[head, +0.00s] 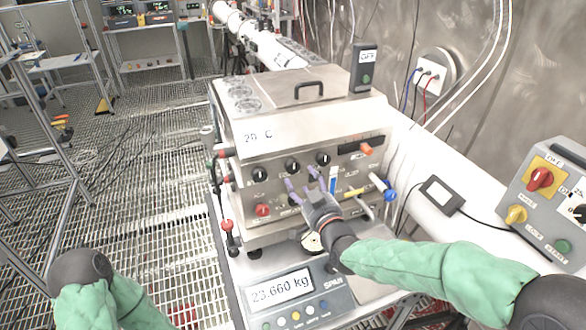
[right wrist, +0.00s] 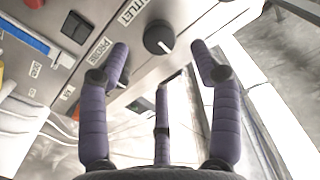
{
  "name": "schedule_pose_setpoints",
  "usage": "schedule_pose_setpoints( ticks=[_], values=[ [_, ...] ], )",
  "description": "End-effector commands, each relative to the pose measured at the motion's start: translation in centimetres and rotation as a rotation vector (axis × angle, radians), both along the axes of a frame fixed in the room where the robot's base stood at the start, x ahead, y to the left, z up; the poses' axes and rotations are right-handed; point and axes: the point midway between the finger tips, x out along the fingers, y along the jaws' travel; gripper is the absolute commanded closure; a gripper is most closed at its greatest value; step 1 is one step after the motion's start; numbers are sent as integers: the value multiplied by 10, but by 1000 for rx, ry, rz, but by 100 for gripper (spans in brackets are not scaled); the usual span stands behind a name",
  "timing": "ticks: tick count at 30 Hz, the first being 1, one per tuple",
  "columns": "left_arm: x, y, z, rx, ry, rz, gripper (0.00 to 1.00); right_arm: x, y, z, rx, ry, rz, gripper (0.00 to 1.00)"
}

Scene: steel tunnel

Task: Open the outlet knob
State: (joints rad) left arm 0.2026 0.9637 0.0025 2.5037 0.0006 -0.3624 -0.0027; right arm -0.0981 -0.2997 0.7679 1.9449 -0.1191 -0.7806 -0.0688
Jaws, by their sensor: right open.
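The outlet knob (right wrist: 158,40) is a round black knob with a white pointer mark, on the steel panel beside the "OUTLET" label in the right wrist view. My right gripper (right wrist: 161,56) is open, its purple fingers spread with the knob framed between the two upper tips. I see no clear contact with the knob. In the head view the right gripper (head: 304,185) is at the front of the steel machine (head: 300,140); its fingers partly cover the lower knobs, and I cannot tell there which is the outlet. My left gripper is not in view; only the left arm shows.
A scale (head: 280,290) reading 23.660 kg is below my right gripper. Several other black knobs (head: 259,174), a red knob (head: 263,210) and a blue valve (head: 389,190) are nearby on the front. A grey control box (head: 548,205) stands at the right.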

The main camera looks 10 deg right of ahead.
Motion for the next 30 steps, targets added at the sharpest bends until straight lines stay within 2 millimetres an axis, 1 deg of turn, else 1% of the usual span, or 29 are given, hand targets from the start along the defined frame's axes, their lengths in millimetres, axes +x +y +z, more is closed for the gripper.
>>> schedule_pose_setpoints(
  ticks=[1,6,12,18,27,29,30],
  values=[
    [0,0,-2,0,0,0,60,9,2,-1,0,2,1,36],
    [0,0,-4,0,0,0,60,36,8,-1,1,1,1,36],
    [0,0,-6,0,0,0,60,59,12,-1,1,1,0,36],
    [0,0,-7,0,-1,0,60,70,14,-1,1,1,0,36],
    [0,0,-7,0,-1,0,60,71,14,0,1,1,0,36],
    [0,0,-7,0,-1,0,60,71,14,0,1,1,0,53],
    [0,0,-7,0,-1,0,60,71,14,0,1,1,0,64]
  ],
)
